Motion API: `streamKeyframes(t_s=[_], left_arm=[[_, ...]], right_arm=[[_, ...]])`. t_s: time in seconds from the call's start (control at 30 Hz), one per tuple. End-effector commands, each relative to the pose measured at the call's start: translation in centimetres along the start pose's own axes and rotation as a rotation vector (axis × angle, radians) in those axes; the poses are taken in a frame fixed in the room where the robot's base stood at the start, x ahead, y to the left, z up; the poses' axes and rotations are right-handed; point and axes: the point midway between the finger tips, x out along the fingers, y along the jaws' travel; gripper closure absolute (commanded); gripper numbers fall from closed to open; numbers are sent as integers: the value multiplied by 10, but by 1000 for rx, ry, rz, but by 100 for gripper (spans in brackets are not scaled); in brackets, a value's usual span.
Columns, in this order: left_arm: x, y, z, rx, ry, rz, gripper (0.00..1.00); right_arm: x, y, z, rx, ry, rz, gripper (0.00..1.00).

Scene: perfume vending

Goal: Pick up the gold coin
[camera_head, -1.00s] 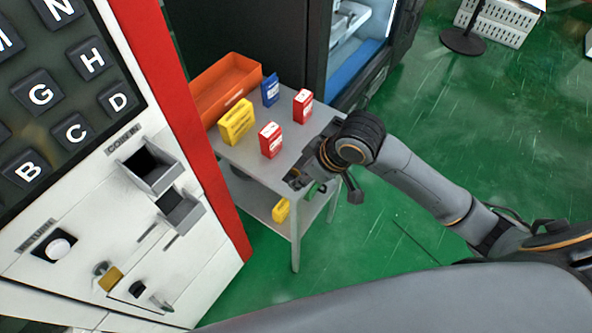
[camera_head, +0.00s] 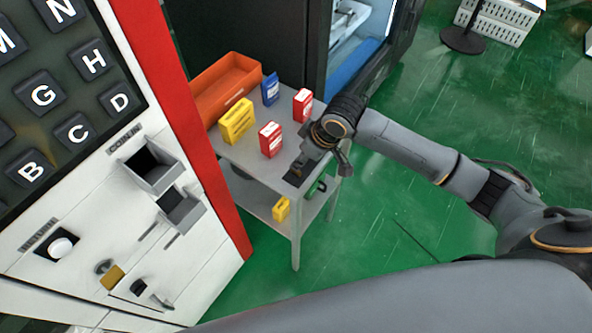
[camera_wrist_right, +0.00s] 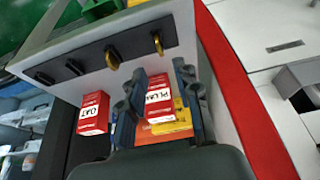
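Two gold coins stand on edge in slots of a dark holder (camera_wrist_right: 85,66) at the table edge, in the right wrist view. One gold coin (camera_wrist_right: 158,45) is at the end of the row, just beyond and between my right fingertips; the other gold coin (camera_wrist_right: 112,58) is beside it. Two darker coins (camera_wrist_right: 74,67) fill further slots. My right gripper (camera_wrist_right: 158,72) is open and empty, not touching a coin as far as I can see. In the head view my right gripper (camera_head: 297,170) hangs over the table's near right corner and hides most of the holder. My left gripper is not in view.
The grey table (camera_head: 245,158) holds red boxes (camera_head: 270,140), a yellow box (camera_head: 237,121), a blue box (camera_head: 270,89) and an orange bin (camera_head: 222,88). A vending machine with a coin-in tray (camera_head: 150,170) stands at left.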

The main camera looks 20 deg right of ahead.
Motion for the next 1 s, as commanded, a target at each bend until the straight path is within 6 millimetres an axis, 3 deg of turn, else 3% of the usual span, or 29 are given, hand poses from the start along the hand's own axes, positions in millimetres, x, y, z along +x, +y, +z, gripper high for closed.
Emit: streamKeyframes(t_s=[0.33,0.67,0.83,1.0], left_arm=[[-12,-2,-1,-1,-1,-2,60],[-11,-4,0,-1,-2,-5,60],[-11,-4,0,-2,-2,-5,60],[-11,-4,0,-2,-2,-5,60]], right_arm=[[44,-3,3,1,-2,-1,68],[52,-3,3,-1,0,1,68],[52,-3,3,-1,0,1,100],[52,-3,3,-1,0,1,100]])
